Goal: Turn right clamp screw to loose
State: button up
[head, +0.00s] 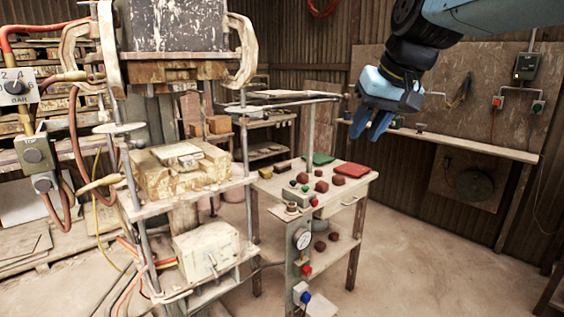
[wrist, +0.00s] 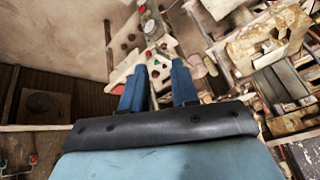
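The right clamp (head: 246,52) is a pale, worn C-shaped clamp on the right side of the press's upper block. Its screw is not clearly distinguishable in the head view, so I cannot tell its setting. A similar left clamp (head: 76,48) grips the other side. My gripper (head: 370,132) hangs in the air well to the right of the press, fingers pointing down. In the wrist view its two blue fingers (wrist: 159,66) are apart with nothing between them. I cannot make out the right clamp in the wrist view.
A small table (head: 350,196) with buttons, brown pieces and a red pad stands below, between press and gripper. The press's lower plate (head: 225,187) carries a mould. A gauge (head: 302,239) is in front. Wall shelf (head: 465,144) lies right. Open air separates gripper and clamp.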

jog(key=shift+o, duration=0.5)
jog(key=s+d+f+h, duration=0.1)
jog(key=s+d+f, duration=0.2)
jog(key=s+f, duration=0.2)
jog(key=s+d+f+m+h, duration=0.1)
jog(key=s+d+f, duration=0.3)
jog(key=f, duration=0.3)
jog(key=shift+s+d+f, duration=0.25)
jog(key=shift+s+f, duration=0.15)
jog(key=shift+s, duration=0.45)
jog(key=shift+o, duration=0.9)
jog(key=shift+s+f, duration=0.1)
jog(key=shift+f, duration=0.1)
